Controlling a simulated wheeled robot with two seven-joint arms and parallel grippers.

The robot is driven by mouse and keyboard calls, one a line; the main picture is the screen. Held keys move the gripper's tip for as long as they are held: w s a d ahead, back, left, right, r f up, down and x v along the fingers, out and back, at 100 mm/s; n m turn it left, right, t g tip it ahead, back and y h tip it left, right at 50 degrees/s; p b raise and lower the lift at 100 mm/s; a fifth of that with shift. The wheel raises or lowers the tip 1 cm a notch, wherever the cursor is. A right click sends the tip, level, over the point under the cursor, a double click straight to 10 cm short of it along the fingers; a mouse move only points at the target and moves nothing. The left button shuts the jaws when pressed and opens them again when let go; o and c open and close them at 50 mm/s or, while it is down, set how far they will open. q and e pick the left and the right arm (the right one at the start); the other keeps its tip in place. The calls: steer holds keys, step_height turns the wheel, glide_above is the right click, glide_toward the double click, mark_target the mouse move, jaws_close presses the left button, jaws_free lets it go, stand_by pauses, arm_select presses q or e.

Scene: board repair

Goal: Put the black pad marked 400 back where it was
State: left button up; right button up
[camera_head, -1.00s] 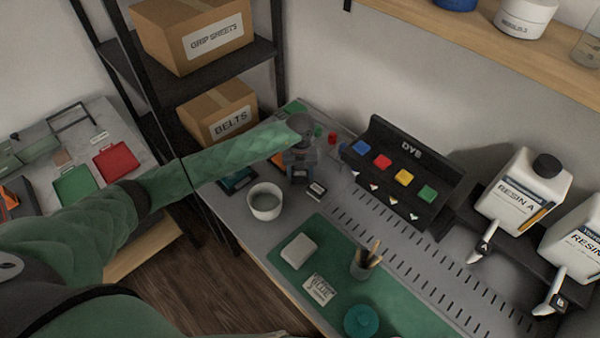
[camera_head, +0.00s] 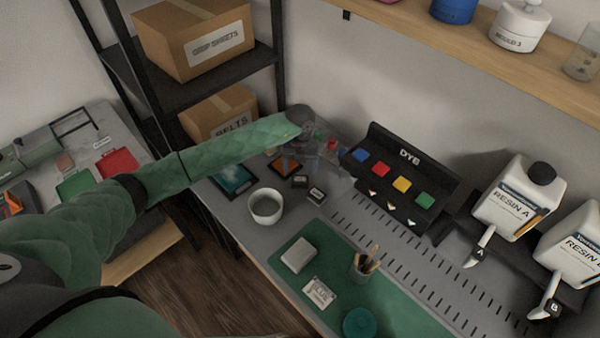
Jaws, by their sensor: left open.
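Two small black pads with pale labels lie close together on the bench, right of the bowl: one pad (camera_head: 300,181) farther back and another pad (camera_head: 317,195) nearer. Their markings are too small to read, so I cannot tell which is marked 400. My left gripper (camera_head: 326,164) is open, behind and to the right of the pads, apart from them; its fingers are blurred against the grey bench. My right gripper is not in view.
A white bowl (camera_head: 265,206) stands left of the pads. A teal tray (camera_head: 234,180) and an orange-brown item (camera_head: 285,166) lie behind it. The black dye rack (camera_head: 405,177) stands to the right. A green mat (camera_head: 385,300) holds a cup (camera_head: 364,264) and a pale block (camera_head: 298,254).

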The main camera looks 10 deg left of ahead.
mark_target(300, 175)
arm_select(q)
step_height(300, 175, up, 7)
steer(key=p, duration=0.1)
steer(key=shift+w+a+p, duration=0.15)
steer(key=shift+w+p, duration=0.2)
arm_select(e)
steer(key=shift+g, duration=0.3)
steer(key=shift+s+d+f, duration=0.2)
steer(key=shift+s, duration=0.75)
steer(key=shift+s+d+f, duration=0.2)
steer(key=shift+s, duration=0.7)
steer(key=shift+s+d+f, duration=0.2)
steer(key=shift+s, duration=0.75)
